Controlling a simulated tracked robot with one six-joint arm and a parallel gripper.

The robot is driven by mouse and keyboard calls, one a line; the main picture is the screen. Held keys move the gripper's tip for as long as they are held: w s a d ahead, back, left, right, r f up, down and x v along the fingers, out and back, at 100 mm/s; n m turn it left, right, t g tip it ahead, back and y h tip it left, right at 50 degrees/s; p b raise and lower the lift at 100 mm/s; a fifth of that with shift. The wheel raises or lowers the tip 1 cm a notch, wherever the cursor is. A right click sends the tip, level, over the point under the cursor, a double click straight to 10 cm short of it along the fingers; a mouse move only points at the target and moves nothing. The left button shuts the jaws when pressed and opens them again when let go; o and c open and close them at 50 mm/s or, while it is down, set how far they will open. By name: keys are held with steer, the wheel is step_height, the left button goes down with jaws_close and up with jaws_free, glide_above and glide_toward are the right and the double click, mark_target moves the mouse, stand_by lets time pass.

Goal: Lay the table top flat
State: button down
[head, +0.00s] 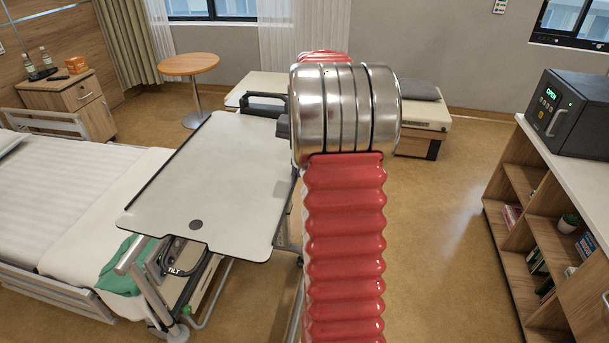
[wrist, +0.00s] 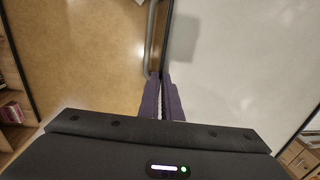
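The table top (head: 225,165) is a pale grey panel with a dark rim, in the middle left of the head view beside the bed. Its slope is hard to judge from here. A small dark disc (head: 196,224) sits near its front edge. A part marked TILT (head: 174,271) shows below that edge. In the wrist view the table top (wrist: 240,65) fills the right side. My gripper (wrist: 161,78) has its two purple fingers close together, with the table top's dark edge running in between them. It looks shut on that edge. In the head view my arm hides the fingers.
The bed (head: 70,190) with its rails stands at the left. A round table (head: 190,64) and a low bench (head: 425,112) stand at the back. Floor (head: 445,200) is clear between.

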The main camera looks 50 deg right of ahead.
steer(key=shift+w+a+r, duration=0.1)
steer(key=shift+w+r, duration=0.05)
steer(key=shift+r, duration=0.3)
steer(key=shift+w+a+r, duration=0.1)
steer(key=shift+w+r, duration=0.05)
steer(key=shift+r, duration=0.3)
steer(key=c, duration=2)
jaws_free()
steer(key=shift+d, duration=0.1)
steer(key=r, duration=0.4)
steer(key=s+r, duration=0.1)
steer(key=r, duration=0.8)
steer(key=shift+s+d+r, duration=0.25)
steer(key=shift+d, duration=0.15)
steer(key=shift+w, duration=0.1)
